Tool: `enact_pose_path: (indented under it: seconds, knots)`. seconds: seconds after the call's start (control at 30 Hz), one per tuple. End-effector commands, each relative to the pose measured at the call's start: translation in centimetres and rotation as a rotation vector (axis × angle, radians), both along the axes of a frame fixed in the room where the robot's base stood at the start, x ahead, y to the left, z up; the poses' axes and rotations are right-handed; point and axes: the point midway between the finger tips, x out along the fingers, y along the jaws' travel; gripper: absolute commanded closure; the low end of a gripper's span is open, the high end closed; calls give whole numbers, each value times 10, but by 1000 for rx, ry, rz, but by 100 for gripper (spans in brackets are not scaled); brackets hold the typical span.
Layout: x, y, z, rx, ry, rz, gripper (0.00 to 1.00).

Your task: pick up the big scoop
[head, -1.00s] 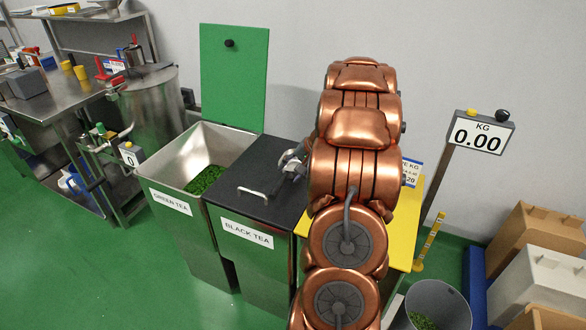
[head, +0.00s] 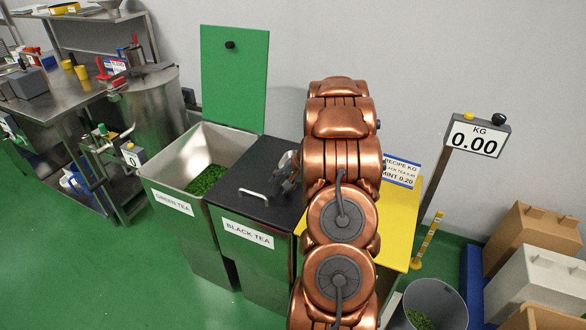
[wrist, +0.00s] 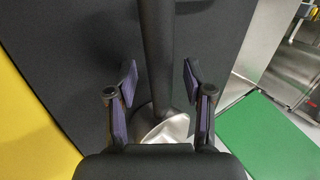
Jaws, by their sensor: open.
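The big scoop shows in the wrist view as a dark handle (wrist: 156,55) running down from the top edge to a shiny metal bowl (wrist: 165,128). It is over or on the black lid of the black tea bin; I cannot tell if it touches the lid. My gripper (wrist: 160,92) is open, with one finger on each side of the scoop and gaps between the fingers and the handle. The lower part of the bowl is hidden behind the gripper body. In the head view my gripper (head: 287,170) is partly hidden by my arm, and the scoop cannot be made out.
The black tea bin's lid (head: 250,175) is closed, with a metal handle. The green tea bin (head: 160,170) stands open to its left, its green lid (head: 235,80) raised. A yellow table (head: 405,215) and scale display (head: 477,135) are to the right. A grey bucket (head: 445,300) stands in front.

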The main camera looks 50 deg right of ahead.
Motion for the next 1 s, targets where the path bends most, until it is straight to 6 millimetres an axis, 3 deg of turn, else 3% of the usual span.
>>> enact_pose_path:
  seconds: [0.17,0.67,1.0]
  knots:
    - [0,0,0,0,0,0,48]
    - [0,0,0,0,0,0,100]
    - [0,0,1,0,-1,0,100]
